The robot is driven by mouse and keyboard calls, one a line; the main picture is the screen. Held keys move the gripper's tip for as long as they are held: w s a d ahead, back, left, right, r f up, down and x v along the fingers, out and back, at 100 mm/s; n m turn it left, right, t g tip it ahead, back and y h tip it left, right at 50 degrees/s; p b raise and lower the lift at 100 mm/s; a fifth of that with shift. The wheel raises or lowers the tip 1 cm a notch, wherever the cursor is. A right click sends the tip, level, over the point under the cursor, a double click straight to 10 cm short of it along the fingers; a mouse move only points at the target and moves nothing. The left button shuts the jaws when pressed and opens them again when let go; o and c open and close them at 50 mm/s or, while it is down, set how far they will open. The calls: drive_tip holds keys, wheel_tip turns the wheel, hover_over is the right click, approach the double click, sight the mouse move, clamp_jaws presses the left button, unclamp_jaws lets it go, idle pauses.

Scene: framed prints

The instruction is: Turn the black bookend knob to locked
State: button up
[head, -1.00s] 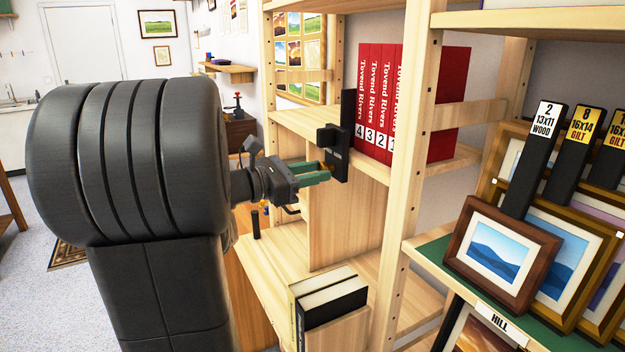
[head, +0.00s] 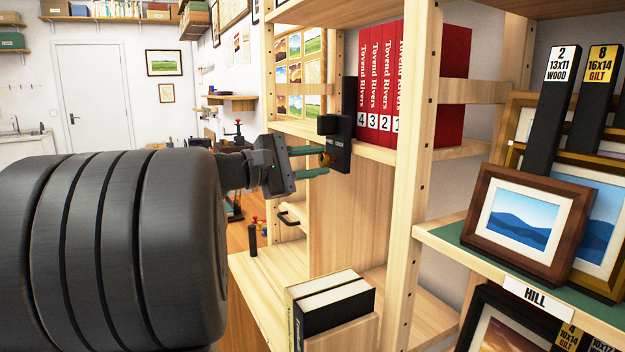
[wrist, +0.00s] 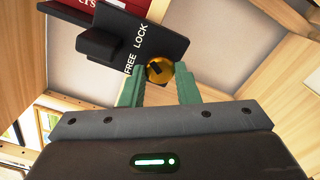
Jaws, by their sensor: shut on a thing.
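The black bookend (head: 341,150) stands on the shelf at the left end of a row of red books. It also shows in the wrist view (wrist: 150,42), with the words FREE and LOCK in white along its edge. A round brass knob (wrist: 159,71) with a dark mark sits on the bookend beside these words. I cannot tell clearly which word the mark faces. My gripper (head: 324,160) is shut on the knob, its green fingers on either side of it. The wrist view shows the fingers (wrist: 160,88) flanking the knob, their tips close to the bookend.
Red numbered books (head: 385,88) stand right of the bookend. A wooden shelf post (head: 422,150) rises to the right. Black-and-white books (head: 330,305) sit below, and a framed hill print (head: 525,220) stands at the right. Open room lies left of the shelf.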

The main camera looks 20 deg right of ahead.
drive_tip(key=shift+f+m+b, duration=0.1)
drive_tip(key=shift+m+b, duration=0.95)
drive_tip(key=shift+m, duration=0.15)
drive_tip(key=o, duration=1)
drive_tip(key=shift+c, duration=0.2)
drive_tip(key=shift+a, duration=0.1)
drive_tip(key=s+a+p, duration=0.1)
drive_tip(key=a, duration=1.2)
drive_tip(key=shift+a, duration=0.3)
drive_tip(key=shift+d, duration=0.15)
drive_tip(key=d, duration=0.9)
drive_tip(key=w+d+b, duration=0.1)
drive_tip(key=d, duration=0.3)
drive_tip(key=shift+d, duration=0.25)
drive_tip(key=shift+a, duration=0.1)
